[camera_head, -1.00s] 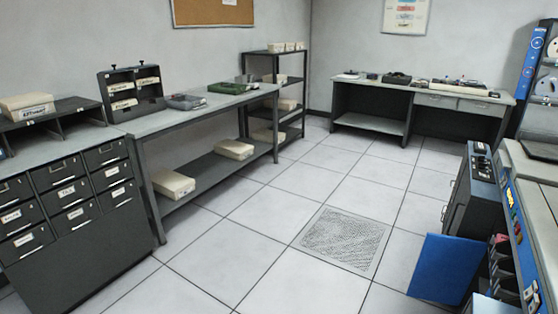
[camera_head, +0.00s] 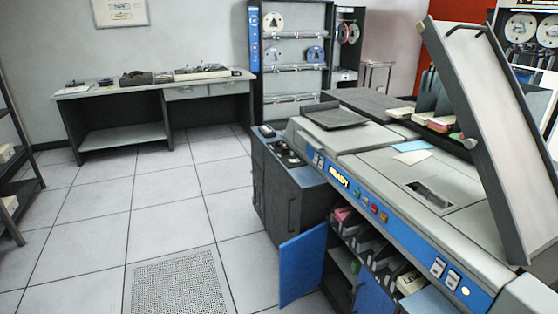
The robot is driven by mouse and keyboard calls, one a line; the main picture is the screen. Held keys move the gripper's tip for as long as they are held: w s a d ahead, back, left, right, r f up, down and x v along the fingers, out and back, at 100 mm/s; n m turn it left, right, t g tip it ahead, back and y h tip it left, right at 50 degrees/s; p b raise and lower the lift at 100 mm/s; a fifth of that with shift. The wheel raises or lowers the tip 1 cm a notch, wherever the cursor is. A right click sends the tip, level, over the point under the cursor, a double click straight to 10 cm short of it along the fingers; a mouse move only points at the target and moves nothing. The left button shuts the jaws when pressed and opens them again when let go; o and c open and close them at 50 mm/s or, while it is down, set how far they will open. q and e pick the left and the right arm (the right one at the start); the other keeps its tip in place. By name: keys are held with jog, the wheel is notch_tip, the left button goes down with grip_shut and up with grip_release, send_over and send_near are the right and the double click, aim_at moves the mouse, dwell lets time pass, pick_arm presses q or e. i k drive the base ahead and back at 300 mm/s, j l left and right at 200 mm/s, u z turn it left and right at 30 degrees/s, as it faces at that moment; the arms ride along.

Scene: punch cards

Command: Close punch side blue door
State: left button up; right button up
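A blue door (camera_head: 303,265) stands swung open at the front of the large grey and blue card machine (camera_head: 395,215), near the bottom middle of the head view. Its flat face stands out over the floor, left of the open shelf bay (camera_head: 343,262). Inside the bay are dark shelves with several card trays. A second blue panel (camera_head: 372,294) shows lower right of the bay, cut by the bottom edge; I cannot tell how far it stands open. Neither of my grippers is in view.
A dark cabinet (camera_head: 290,190) with handles adjoins the machine's left end. A raised lid (camera_head: 490,130) leans up at the machine's right. The tiled floor (camera_head: 165,215) left of the door is clear, with a perforated tile (camera_head: 178,285). A desk (camera_head: 125,155) stands behind.

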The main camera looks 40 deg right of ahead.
aim_at(302, 257)
jog(key=i+l, duration=0.1)
jog(key=i, duration=0.95)
jog(key=i+l+u, duration=0.1)
jog(key=i, duration=0.4)
jog(key=i+j, duration=0.15)
jog(key=i, duration=0.4)
jog(key=i+j, duration=0.2)
jog(key=i, duration=0.3)
jog(key=i+j+u, duration=0.1)
jog(key=i, duration=0.45)
jog(key=i+j, duration=0.2)
jog(key=i, duration=0.3)
jog(key=z, duration=3.85)
jog(key=k+j, duration=0.05)
